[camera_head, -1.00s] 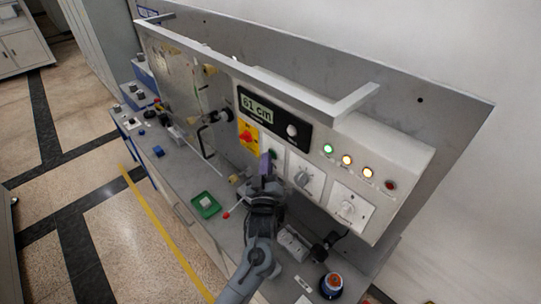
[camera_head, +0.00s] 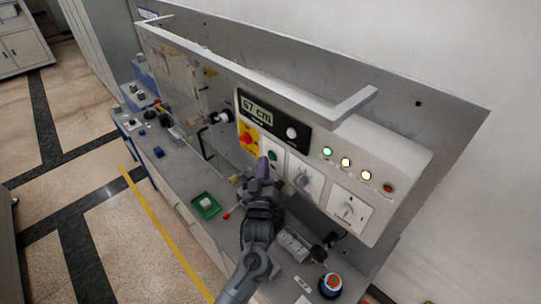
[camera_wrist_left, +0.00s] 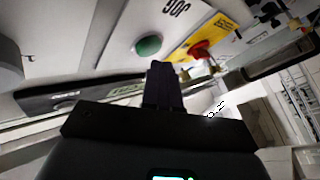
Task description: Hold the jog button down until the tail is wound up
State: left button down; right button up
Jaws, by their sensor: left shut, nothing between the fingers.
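The green jog button (camera_head: 273,156) is on the white panel front, and it shows in the left wrist view (camera_wrist_left: 148,45) next to the upside-down "JOG" label. My left gripper (camera_head: 262,168) is shut and empty, its fingertips (camera_wrist_left: 163,68) close beside the button. The button's face shows clear of the fingers in the wrist view, and I see no pressing contact. The display (camera_head: 257,108) reads 57 cm. My right gripper is not in view.
A red knob on a yellow plate (camera_head: 248,138) is left of the button. A grey rotary knob (camera_head: 302,179) is to its right. Indicator lamps (camera_head: 346,162) line the panel. A green tray (camera_head: 206,205) and an orange-topped round thing (camera_head: 331,284) stand on the bench.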

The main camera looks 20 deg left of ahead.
pick_arm(q)
jog(key=shift+s+a, duration=0.15)
jog(key=shift+s, duration=0.05)
jog(key=shift+s, duration=0.1)
jog(key=shift+s+a+p, duration=0.45)
jog(key=shift+s+p, duration=0.1)
jog(key=shift+s, duration=0.15)
jog(key=shift+s+a+p, duration=0.4)
jog(key=shift+s+p, duration=0.1)
jog(key=shift+s, duration=0.15)
jog(key=shift+s+a+p, duration=0.45)
jog(key=shift+s+p, duration=0.1)
jog(key=shift+s, duration=0.15)
